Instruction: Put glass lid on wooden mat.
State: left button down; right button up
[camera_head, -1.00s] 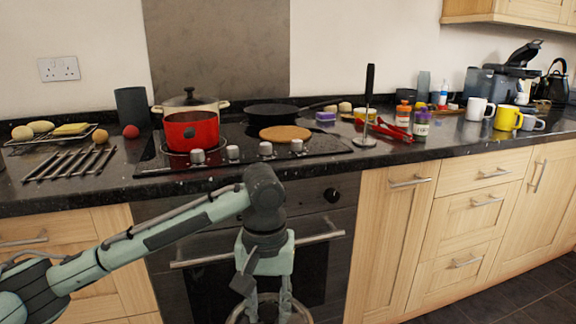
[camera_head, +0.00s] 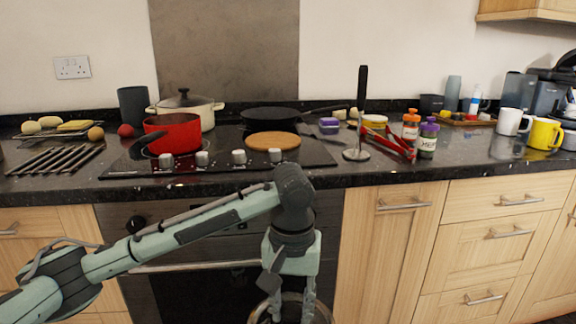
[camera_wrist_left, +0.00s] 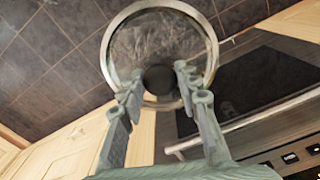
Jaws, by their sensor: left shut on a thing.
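The glass lid (camera_wrist_left: 153,40) is round and clear with a metal rim and a dark knob (camera_wrist_left: 159,79). My left gripper (camera_wrist_left: 160,84) is shut on the knob in the left wrist view. In the head view, my left gripper (camera_head: 287,302) points down in front of the oven, below counter height. Part of the lid's rim (camera_head: 324,311) shows there at the bottom edge. The wooden mat (camera_head: 272,141), a round tan disc, lies on the front of the black hob, with nothing on it. My right gripper is out of view.
A red pot (camera_head: 173,134) stands left of the mat. A black frying pan (camera_head: 268,116) is behind it. Hob knobs (camera_head: 239,157) line the front. An upright masher-like utensil (camera_head: 360,120), bottles (camera_head: 428,139) and mugs (camera_head: 543,134) stand to the right.

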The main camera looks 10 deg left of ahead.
aim_at(274, 142)
jog(key=i+l, duration=0.15)
jog(key=l, duration=0.25)
jog(key=i+l, duration=0.1)
jog(key=l, duration=0.3)
jog(key=i+l, duration=0.15)
jog(key=l, duration=0.3)
jog(key=i+l, duration=0.15)
jog(key=l, duration=0.25)
